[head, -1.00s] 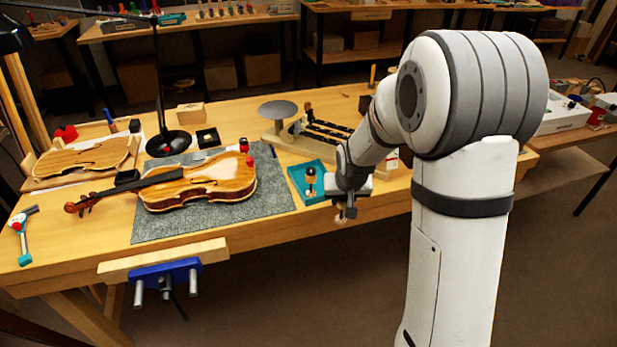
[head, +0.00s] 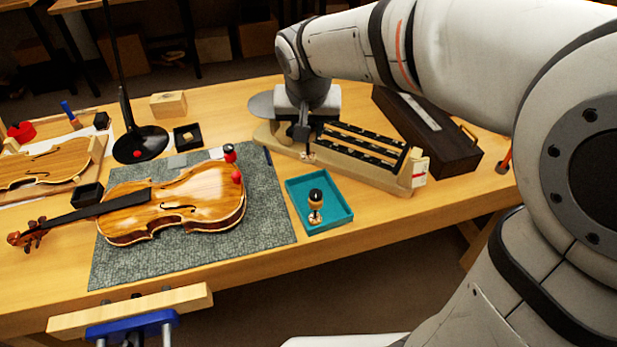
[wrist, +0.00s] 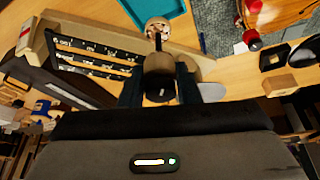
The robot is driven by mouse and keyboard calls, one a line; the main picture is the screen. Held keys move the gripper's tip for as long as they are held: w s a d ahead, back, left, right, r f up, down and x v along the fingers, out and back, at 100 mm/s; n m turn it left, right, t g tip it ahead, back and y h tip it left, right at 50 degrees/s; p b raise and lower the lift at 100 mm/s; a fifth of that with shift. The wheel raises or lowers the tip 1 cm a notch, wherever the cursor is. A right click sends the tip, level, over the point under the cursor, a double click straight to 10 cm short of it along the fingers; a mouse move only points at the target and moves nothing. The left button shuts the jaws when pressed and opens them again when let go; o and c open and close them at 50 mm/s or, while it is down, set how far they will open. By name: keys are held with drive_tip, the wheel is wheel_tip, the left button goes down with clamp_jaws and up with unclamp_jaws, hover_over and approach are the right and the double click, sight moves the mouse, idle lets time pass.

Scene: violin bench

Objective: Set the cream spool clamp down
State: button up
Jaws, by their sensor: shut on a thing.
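My gripper (head: 303,142) is shut on the cream spool clamp (wrist: 158,28), pointing down over the beam balance. In the wrist view the clamp's pale round end and dark body show between the fingers (wrist: 158,85). In the head view only a small pale end of the clamp (head: 308,157) shows below the fingers, close to the balance's wooden base (head: 400,184); I cannot tell whether it touches. The balance's grey round pan (head: 262,104) is partly hidden behind my gripper, and also shows in the wrist view (wrist: 211,91).
A teal tray (head: 342,212) holds another clamp (head: 316,203) with a black top. The violin (head: 185,205) lies on a grey mat (head: 265,230), with two red-ended clamps near its right end. A long dark case (head: 440,140) stands behind the balance. A lamp base (head: 140,144) stands left.

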wheel_tip(320, 180, down, 16)
drive_tip(key=shift+s+a+r+b, duration=0.1)
drive_tip(key=shift+s+b, duration=0.05)
drive_tip(key=shift+b, duration=0.65)
drive_tip(key=o, duration=1)
